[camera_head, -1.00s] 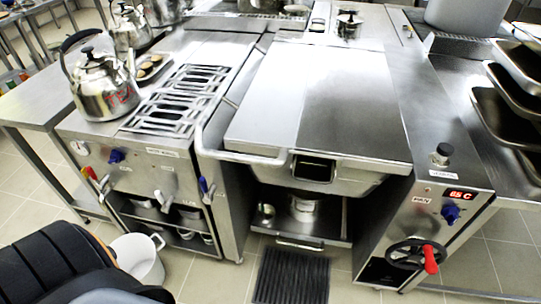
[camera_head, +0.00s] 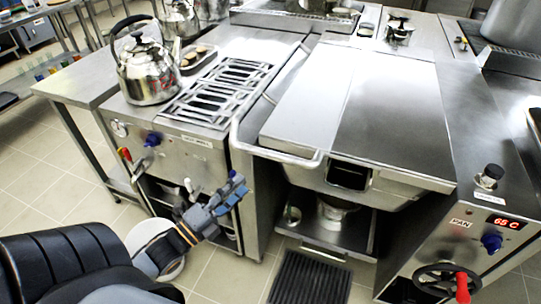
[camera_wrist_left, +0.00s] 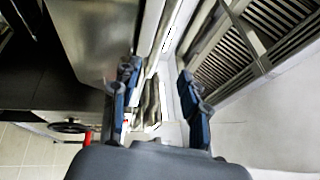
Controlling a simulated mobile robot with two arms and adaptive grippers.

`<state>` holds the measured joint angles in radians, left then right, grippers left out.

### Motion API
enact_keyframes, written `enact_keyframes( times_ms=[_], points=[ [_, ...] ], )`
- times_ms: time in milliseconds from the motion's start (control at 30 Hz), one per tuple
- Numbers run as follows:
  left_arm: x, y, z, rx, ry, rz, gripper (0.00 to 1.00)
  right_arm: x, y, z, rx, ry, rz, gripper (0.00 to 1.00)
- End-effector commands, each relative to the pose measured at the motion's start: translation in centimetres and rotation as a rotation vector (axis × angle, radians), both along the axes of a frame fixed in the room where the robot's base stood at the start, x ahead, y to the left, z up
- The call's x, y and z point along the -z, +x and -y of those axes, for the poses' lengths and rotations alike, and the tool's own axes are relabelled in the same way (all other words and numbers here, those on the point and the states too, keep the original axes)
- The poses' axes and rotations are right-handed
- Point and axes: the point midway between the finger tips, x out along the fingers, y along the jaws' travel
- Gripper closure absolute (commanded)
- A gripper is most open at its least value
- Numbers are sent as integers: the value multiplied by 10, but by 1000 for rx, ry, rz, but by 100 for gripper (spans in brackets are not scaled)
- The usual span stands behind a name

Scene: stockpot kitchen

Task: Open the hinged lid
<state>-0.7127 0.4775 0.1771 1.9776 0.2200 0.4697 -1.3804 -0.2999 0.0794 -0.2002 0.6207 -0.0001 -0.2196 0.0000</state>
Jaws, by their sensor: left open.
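The hinged lid (camera_head: 385,110) is a flat steel cover lying shut on the wide pan unit in the middle of the head view. A bar handle (camera_head: 277,153) runs along the unit's left side and bends round its front left corner. My left gripper (camera_head: 240,190) is in front of the stove, low and to the left of the lid, apart from it. In the left wrist view its two blue fingers (camera_wrist_left: 158,100) are spread with nothing gripped between them. My right gripper is in neither view.
A steel kettle (camera_head: 148,72) stands on the stove beside a grate (camera_head: 222,90). A pot (camera_head: 154,243) on the floor is partly behind my left arm. A control panel with a red-handled wheel (camera_head: 448,283) is at right. A dark floor grate (camera_head: 310,278) lies in front.

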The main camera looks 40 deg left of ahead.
Motion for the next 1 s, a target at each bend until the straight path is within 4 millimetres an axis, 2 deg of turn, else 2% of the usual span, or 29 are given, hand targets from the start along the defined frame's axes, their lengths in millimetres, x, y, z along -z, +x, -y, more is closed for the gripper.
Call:
enact_keyframes(
  times_ms=[167, 400, 600, 800, 1000],
  points=[
    [-7, 24, 4, 1, -2, 5, 55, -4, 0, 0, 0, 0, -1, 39],
    [-15, 74, 12, 1, -2, 3, 55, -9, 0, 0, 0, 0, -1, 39],
    [-21, 108, 18, 0, -2, 1, 55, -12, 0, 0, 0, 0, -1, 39],
    [-23, 127, 21, -1, -3, -2, 55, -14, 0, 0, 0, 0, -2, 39],
    [-22, 131, 22, -1, -3, -4, 55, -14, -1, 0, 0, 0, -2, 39]
  ],
)
